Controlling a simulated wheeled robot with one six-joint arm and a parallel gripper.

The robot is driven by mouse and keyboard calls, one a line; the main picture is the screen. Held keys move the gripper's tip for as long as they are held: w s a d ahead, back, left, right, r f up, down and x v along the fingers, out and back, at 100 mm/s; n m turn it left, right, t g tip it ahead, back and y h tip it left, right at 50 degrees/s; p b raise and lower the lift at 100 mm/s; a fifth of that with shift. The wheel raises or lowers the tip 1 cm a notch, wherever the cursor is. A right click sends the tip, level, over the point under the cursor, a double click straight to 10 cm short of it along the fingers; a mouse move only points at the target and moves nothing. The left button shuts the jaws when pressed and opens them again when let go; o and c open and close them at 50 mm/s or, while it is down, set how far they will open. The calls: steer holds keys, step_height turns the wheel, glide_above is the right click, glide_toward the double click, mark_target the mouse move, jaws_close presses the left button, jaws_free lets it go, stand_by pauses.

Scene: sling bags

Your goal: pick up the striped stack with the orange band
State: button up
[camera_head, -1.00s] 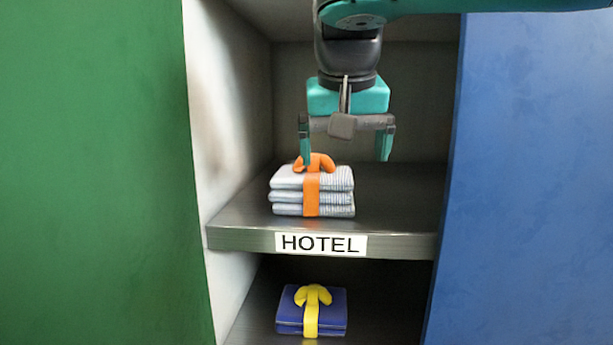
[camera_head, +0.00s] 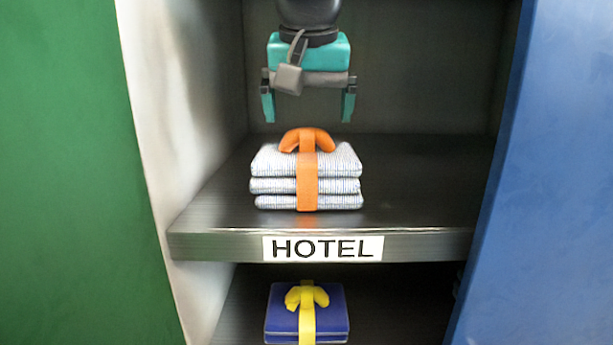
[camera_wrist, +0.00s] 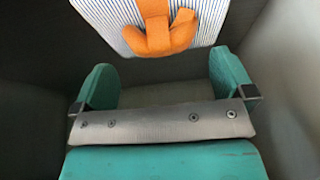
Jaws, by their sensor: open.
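The striped stack (camera_head: 275,186) is a pile of white and blue striped folded cloths on the upper shelf. An orange band (camera_head: 307,180) with a bow-like loop on top wraps its middle. My gripper (camera_head: 309,108) is open and empty. In the head view it hangs above the stack, its fingertips higher than the orange loop. In the wrist view my gripper (camera_wrist: 162,85) shows both fingers apart. There the striped stack (camera_wrist: 208,20) and its orange loop (camera_wrist: 158,38) lie beyond the fingers, not between them. The stack's far side is hidden.
The upper shelf (camera_head: 420,200) carries a HOTEL label (camera_head: 323,249) on its front edge. A dark blue stack (camera_head: 334,320) with a yellow band sits on the shelf below. A pale wall (camera_head: 170,120) stands at the left. The shelf is clear right of the striped stack.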

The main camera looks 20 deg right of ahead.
mark_target(307, 128)
steer(key=x, duration=0.4)
steer(key=shift+w+a+b, duration=0.1)
steer(key=shift+b, duration=0.25)
steer(key=c, duration=1.5)
